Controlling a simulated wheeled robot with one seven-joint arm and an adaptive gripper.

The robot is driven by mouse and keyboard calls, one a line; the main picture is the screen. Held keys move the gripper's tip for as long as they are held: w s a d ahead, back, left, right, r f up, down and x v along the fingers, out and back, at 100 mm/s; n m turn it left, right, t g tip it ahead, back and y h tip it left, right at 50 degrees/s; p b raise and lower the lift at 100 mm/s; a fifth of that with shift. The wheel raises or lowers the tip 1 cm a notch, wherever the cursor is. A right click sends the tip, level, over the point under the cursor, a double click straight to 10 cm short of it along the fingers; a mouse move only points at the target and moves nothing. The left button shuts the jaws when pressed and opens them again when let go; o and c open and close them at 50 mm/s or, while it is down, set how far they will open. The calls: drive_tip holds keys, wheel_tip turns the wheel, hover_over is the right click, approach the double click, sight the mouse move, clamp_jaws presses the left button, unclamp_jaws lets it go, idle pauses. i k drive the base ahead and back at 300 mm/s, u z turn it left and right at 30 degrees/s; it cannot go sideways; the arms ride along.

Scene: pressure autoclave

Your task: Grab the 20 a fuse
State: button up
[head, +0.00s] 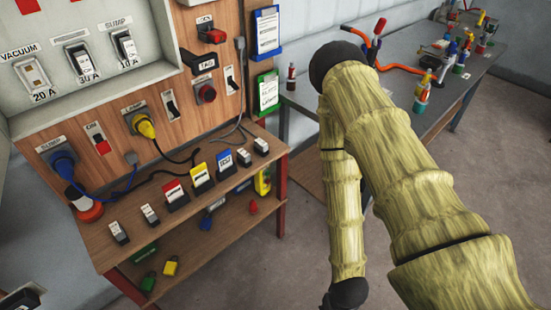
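The fuse panel at the upper left has a slot marked VACUUM, 20 A (32,74), which shows a pale, bare-looking socket. Small grey-and-black fuse-like blocks lie on the wooden shelf: one (118,233) and another (149,214) at the left front, and one (243,157) and another (261,146) at the right end. Their ratings are too small to read, so I cannot tell which is the 20 A fuse. My arm hangs at the right of the shelf, with its dark wrist at the bottom edge. My gripper is out of the picture.
The wooden shelf (120,260) also bears red, yellow and blue tags in holders. Padlocks (171,266) sit on the lower shelf. A grey workbench (440,95) stands behind my arm.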

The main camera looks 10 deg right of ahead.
sight(261, 146)
drive_tip(key=z, duration=1.35)
drive_tip(key=i, duration=1.45)
drive_tip(key=u, duration=2.35)
